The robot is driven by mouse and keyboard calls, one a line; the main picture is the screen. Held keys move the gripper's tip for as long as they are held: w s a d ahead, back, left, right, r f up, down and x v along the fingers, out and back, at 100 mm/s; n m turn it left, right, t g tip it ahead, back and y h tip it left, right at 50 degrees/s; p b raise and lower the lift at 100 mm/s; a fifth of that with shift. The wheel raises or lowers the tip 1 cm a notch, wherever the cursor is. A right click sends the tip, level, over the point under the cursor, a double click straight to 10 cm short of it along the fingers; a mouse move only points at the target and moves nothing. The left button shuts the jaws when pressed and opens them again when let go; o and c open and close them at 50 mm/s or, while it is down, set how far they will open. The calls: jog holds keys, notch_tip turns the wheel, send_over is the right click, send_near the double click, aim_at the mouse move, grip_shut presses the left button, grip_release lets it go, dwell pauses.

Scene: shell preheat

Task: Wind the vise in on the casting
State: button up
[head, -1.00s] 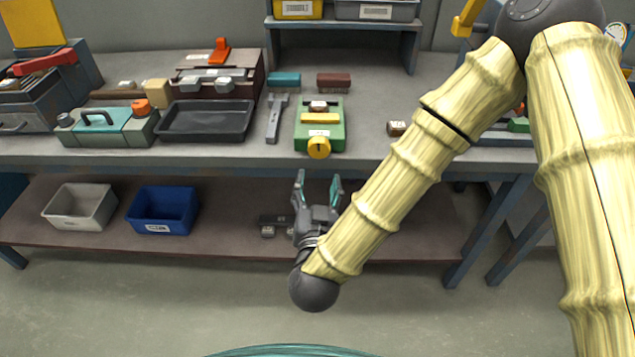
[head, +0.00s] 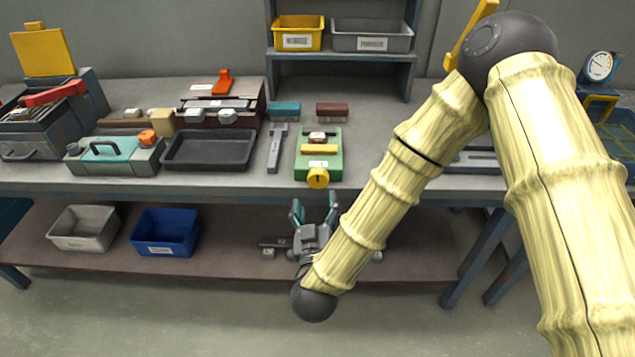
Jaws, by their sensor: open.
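The vise appears to be the green block (head: 334,160) near the front edge of the bench, with a yellow bar (head: 318,149) across it. A yellow knob (head: 318,178) with a dark mark faces me at its front end. A small brown and pale piece (head: 318,136), apparently the casting, sits behind the yellow bar. I cannot tell whether they touch. My gripper (head: 314,211) is open and empty, its fingers pointing toward the bench. In the picture it is just below the knob and apart from it, in front of the lower shelf.
A grey bar tool (head: 277,148) and a black tray (head: 208,164) lie left of the vise. Two brushes, teal (head: 284,110) and dark red (head: 332,111), lie behind. My arm hides the bench at right. A blue bin (head: 165,247) stands on the lower shelf.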

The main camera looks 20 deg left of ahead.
aim_at(318, 182)
jog(key=x, duration=0.8)
jog(key=shift+p, duration=0.4)
jog(key=shift+s, duration=0.1)
jog(key=c, duration=1)
jog(key=shift+m, duration=0.4)
jog(key=shift+m+b, duration=0.65)
jog(key=shift+m, duration=1.95)
jog(key=o, duration=1)
